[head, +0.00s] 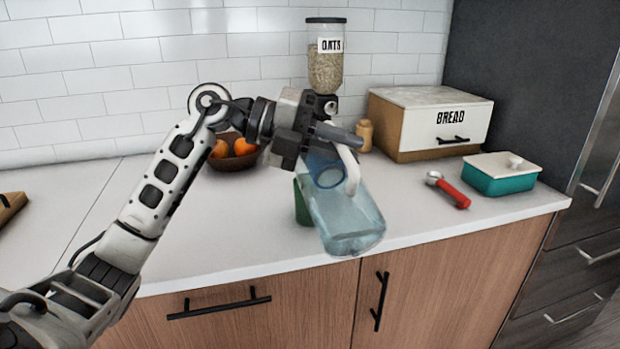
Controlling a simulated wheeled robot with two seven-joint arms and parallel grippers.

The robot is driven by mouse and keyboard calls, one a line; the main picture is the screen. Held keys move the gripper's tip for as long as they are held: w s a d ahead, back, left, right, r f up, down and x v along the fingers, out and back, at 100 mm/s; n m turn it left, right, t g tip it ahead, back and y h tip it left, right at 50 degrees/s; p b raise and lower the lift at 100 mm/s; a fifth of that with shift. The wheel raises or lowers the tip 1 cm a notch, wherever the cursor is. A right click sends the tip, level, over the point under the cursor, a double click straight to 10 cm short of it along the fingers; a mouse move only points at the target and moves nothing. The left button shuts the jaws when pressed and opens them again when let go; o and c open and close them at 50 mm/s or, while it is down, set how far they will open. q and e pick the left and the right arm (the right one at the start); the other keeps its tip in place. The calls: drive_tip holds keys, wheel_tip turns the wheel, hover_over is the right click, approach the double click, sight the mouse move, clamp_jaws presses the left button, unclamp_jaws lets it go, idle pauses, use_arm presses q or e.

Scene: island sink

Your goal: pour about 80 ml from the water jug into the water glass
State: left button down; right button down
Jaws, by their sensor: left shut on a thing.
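The water jug (345,215) is clear and bluish with a white handle (349,165). It is in the middle of the head view, leaning, with its base toward the lower right and front edge of the counter. My left gripper (335,136) is shut on the jug at its handle, near the top. A blue ring (331,173) shows at or through the jug's upper part; I cannot tell what it belongs to. I cannot make out the water glass for certain; the jug and gripper cover part of the counter. My right gripper is not in view.
A green object (302,204) stands partly hidden behind the jug. A fruit bowl (236,162), an oats dispenser (325,70), a small wooden jar (364,135) and a bread box (425,128) stand behind. A red-handled scoop (452,193) and teal butter dish (500,180) lie right. The left counter is mostly clear.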

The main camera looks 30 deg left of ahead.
use_arm(q)
drive_tip(key=shift+w+a+r+n+p, duration=0.3)
drive_tip(key=shift+w+a+r+p, duration=0.15)
drive_tip(key=shift+a+r+p, duration=0.15)
drive_tip(key=shift+w+a+r+h+p, duration=0.2)
drive_tip(key=shift+w+a+h+p, duration=0.15)
drive_tip(key=shift+p, duration=0.15)
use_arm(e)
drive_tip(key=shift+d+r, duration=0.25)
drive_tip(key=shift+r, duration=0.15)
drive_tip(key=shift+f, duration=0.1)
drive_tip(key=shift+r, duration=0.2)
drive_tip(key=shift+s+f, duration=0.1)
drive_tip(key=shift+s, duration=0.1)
use_arm(q)
drive_tip(key=shift+a+n, duration=0.15)
drive_tip(key=shift+n, duration=0.15)
drive_tip(key=shift+w, duration=0.1)
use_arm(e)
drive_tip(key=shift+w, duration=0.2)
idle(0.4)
